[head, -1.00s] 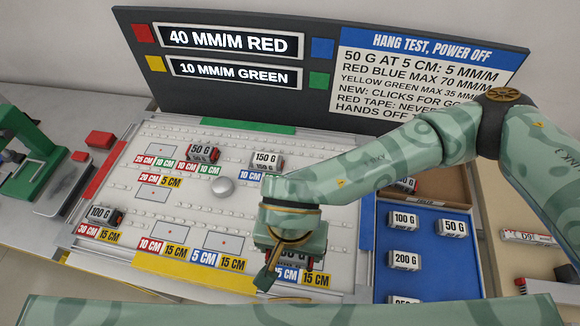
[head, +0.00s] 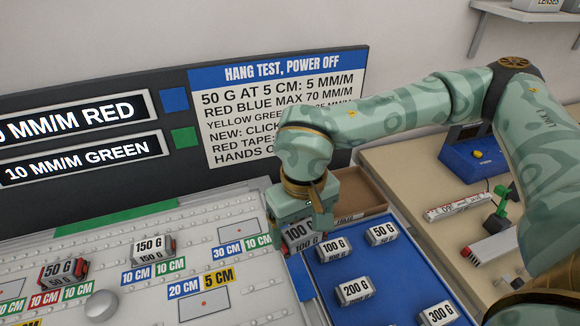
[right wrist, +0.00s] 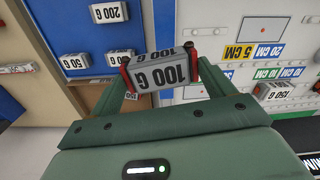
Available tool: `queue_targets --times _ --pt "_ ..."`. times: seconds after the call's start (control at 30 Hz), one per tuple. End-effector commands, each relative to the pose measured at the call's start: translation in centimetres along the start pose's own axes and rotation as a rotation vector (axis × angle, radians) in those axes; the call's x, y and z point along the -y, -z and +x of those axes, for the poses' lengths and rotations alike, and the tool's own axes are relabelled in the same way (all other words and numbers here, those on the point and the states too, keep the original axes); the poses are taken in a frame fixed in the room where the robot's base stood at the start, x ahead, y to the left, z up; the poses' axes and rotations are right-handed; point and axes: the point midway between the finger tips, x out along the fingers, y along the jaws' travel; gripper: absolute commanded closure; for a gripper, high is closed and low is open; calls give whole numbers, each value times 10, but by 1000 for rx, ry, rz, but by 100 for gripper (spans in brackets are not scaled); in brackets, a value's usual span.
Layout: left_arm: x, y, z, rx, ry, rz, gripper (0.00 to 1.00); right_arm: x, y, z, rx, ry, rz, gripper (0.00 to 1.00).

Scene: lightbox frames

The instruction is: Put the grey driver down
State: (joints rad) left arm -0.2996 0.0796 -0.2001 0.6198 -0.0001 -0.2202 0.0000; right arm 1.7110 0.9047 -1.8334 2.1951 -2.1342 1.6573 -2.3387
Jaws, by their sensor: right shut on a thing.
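My right gripper (head: 308,208) is shut on a grey block labelled 100 G (head: 299,236). It holds the block at the left edge of the blue tray (head: 375,278), beside the white board. In the right wrist view the block (right wrist: 160,70) sits between the two green fingers (right wrist: 162,78), with red at its ends. I cannot tell whether the block touches the surface below. I cannot make out a grey driver in the jaws or with certainty elsewhere. My left gripper is out of view.
Several weights stand in the tray, including 100 G (head: 334,248), 50 G (head: 382,233) and 200 G (head: 354,290). An open cardboard box (head: 358,193) is behind it. The white board (head: 222,285) holds a 150 G weight (head: 153,249). The sign panel (head: 275,105) rises behind.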

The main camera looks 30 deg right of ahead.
Motion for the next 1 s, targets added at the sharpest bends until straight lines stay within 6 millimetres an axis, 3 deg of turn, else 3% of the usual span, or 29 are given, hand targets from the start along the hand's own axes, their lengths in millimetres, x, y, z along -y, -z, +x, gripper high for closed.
queue_targets --times 0.13,0.23,0.4,0.53,0.77,1.0 --pt "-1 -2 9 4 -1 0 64 -9 20 12 5 1 181 43" --pt "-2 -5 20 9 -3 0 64 -29 44 27 9 1 430 43" --pt "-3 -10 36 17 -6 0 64 -86 77 54 10 -3 924 43" --pt "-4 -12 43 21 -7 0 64 -126 87 68 5 -3 1204 43" --pt "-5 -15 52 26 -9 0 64 -162 107 83 0 1 1368 43" --pt "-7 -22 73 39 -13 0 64 -202 162 117 1 2 1365 43"
